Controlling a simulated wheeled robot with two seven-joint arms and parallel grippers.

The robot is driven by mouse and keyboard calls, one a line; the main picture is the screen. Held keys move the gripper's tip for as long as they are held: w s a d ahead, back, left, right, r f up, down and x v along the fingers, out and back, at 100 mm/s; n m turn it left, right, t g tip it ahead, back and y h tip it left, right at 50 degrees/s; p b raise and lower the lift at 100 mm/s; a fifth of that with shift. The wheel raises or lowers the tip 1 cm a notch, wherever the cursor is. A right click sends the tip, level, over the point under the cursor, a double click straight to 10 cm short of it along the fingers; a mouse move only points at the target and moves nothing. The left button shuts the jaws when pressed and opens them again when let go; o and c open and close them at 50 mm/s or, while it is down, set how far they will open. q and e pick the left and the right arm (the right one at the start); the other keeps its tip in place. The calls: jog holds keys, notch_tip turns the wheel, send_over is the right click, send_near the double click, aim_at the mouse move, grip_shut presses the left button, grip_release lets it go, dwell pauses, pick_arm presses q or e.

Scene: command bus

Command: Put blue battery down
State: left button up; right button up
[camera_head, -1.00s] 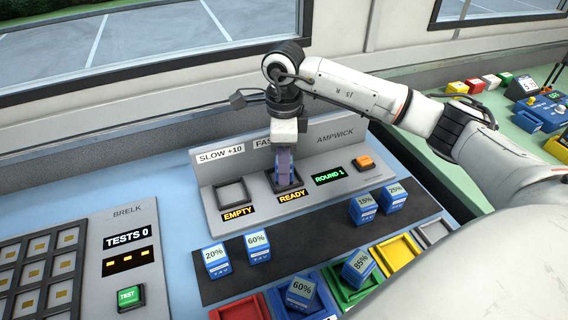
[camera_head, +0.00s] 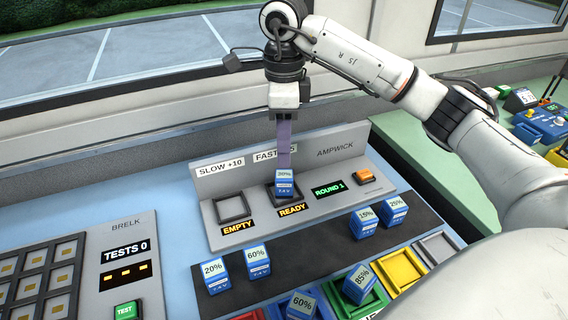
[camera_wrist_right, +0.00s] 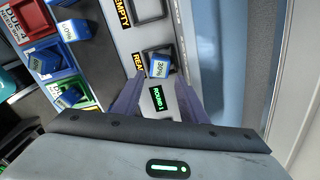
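The blue battery (camera_head: 285,184), with a label that looks like 30%, sits upright in the FAST slot (camera_head: 271,200) of the Ampwick charger, above the READY display. It also shows in the right wrist view (camera_wrist_right: 158,67). My right gripper (camera_head: 284,160) is above it, pointing down, with its purple fingers close over the battery's top. In the right wrist view the right gripper (camera_wrist_right: 156,92) has its fingers spread apart, with the battery beyond their tips and free of them. My left gripper is not in view.
The SLOW slot (camera_head: 232,208) is empty. Several other blue batteries stand on the dark strip (camera_head: 310,236) in front and in the coloured trays (camera_head: 401,268). The Brelk tester (camera_head: 130,262) is at the left. An orange button (camera_head: 363,174) is right of the ROUND 1 display.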

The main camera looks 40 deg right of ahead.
jog(key=shift+r, duration=1.25)
dwell(0.4)
